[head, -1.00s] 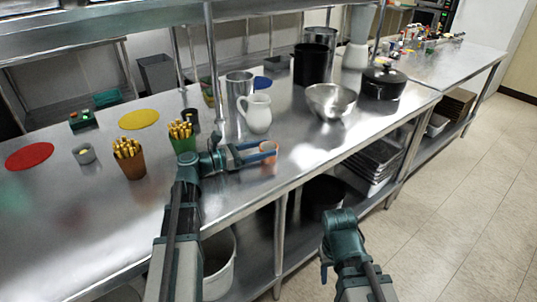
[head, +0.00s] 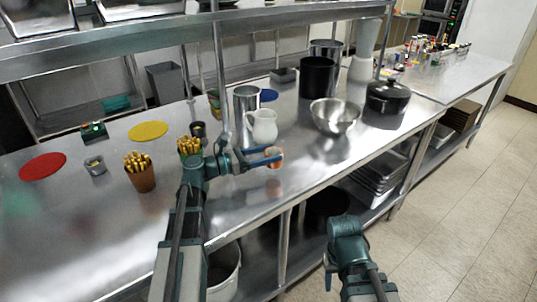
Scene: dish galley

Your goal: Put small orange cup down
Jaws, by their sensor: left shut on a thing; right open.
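The small orange cup (head: 275,159) is between the fingertips of my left gripper (head: 268,157), near the front edge of the steel counter (head: 240,200). The gripper is shut on the cup. The cup looks upright and low over the counter; I cannot tell whether its base touches the steel. My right gripper (head: 328,272) hangs low in front of the counter, away from the cup. It is open, and its fingers are mostly hidden.
A white jug (head: 262,129) stands just behind the cup, beside a metal cylinder (head: 246,104). A steel bowl (head: 333,117) is to the right. Counter around the cup's front is clear.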

